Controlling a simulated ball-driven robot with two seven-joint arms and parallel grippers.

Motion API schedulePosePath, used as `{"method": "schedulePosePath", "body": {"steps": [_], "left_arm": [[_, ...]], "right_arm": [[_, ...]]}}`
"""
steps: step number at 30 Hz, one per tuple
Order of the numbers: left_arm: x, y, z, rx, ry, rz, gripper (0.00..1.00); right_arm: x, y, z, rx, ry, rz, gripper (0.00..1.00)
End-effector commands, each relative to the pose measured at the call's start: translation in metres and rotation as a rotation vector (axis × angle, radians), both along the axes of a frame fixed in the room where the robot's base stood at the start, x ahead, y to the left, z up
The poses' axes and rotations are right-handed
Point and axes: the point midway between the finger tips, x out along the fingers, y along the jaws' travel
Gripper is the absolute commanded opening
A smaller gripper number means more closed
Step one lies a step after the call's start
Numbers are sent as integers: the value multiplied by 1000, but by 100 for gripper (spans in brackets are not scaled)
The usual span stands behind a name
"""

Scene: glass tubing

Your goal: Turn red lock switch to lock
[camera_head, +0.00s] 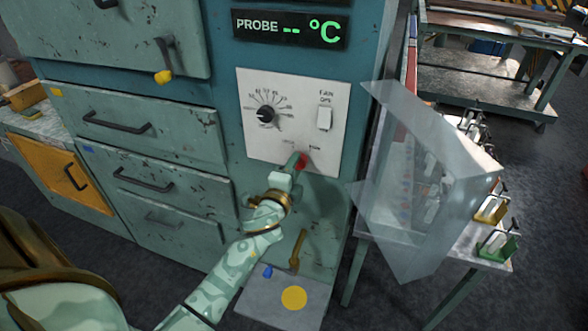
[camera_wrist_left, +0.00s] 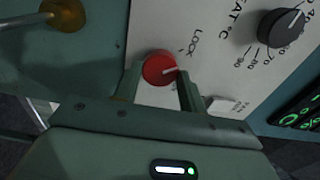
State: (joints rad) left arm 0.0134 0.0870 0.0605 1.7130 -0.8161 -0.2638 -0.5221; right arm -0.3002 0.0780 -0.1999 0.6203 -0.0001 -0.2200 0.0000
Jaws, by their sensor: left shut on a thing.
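The red lock switch (camera_head: 303,159) is a round knob low on the white control panel (camera_head: 291,89). It also shows in the left wrist view (camera_wrist_left: 158,69), with a pale pointer mark towards the right of that picture. The word LOCK is printed above and right of the knob there, and the pointer is not on it. My left gripper (camera_head: 296,164) reaches up to the panel from below. Its fingers stand on either side of the knob in the left wrist view (camera_wrist_left: 158,80), shut on it. My right gripper is in neither view.
A black temperature dial (camera_head: 266,114) and a white fan switch (camera_head: 324,118) sit above the knob. A clear slanted sheet (camera_head: 430,165) stands right of the cabinet. A brass handle (camera_head: 298,250) and a plate with a yellow disc (camera_head: 294,298) are below. Drawers fill the left.

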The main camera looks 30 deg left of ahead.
Motion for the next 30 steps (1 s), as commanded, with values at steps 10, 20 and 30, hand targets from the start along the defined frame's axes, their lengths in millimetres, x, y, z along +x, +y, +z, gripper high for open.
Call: {"method": "schedulePosePath", "body": {"steps": [10,20,30], "left_arm": [[0,0,-2,-151,-32,2,18],[0,0,-2,-185,-40,1,18],[0,0,-2,-186,-40,1,60]], "right_arm": [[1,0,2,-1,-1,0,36],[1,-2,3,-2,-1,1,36],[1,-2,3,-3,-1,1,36]]}}
